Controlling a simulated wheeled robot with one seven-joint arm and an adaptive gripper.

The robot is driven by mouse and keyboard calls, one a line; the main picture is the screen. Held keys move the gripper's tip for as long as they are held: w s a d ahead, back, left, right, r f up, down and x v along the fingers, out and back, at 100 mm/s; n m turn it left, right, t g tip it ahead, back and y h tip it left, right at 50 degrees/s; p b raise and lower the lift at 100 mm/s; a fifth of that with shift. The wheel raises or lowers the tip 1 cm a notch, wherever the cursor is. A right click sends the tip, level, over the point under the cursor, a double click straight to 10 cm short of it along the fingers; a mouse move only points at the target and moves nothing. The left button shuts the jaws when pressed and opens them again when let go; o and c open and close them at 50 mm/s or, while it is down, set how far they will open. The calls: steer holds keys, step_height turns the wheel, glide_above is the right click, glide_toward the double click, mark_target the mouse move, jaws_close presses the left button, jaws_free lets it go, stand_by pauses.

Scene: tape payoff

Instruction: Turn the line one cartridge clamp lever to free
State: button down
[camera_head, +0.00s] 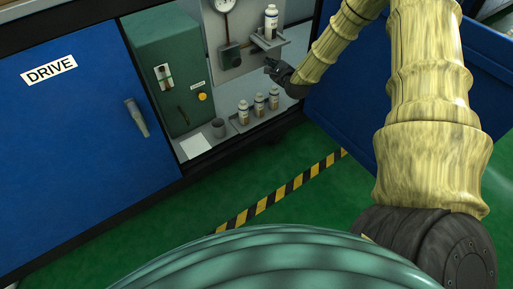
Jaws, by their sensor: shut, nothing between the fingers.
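My gripper (271,67) is small and dark at the end of my arm, inside the open cabinet. It is just below a small grey shelf (272,42). Its fingers look shut and empty. A white bottle-like cartridge (270,22) with a dark band stands upright on that shelf, against the back panel. A dark box (231,56) is mounted left of the shelf, with a dark line running from it. I cannot make out the clamp lever for certain; it is too small or hidden near the shelf and gripper. Whether my gripper touches the shelf I cannot tell.
Three similar bottles (259,105) stand on a lower grey tray. A grey cup (218,127) and white sheet (196,146) lie left of them. A green box (170,75) fills the left side. The blue DRIVE door (75,120) is shut; another blue door (340,110) stands open at right.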

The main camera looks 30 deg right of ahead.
steer(key=s+p, duration=0.5)
steer(key=s, duration=0.5)
steer(key=s+a+f+n+g+y, duration=0.1)
steer(key=s+a+f+n+g, duration=0.1)
steer(key=s+a+f+n, duration=0.2)
steer(key=s+a+f+n+g+y+p, duration=0.1)
steer(key=s+a+f+n+g, duration=0.2)
steer(key=s+a+n, duration=0.3)
steer(key=s+a+f+n+g+y, duration=0.1)
steer(key=s+a+f+n, duration=0.4)
steer(key=a, duration=0.6)
steer(key=shift+s+a+f+g+p, duration=0.15)
steer(key=shift+s+a+g+p, duration=0.25)
steer(key=shift+g, duration=0.4)
steer(key=shift+s, duration=0.1)
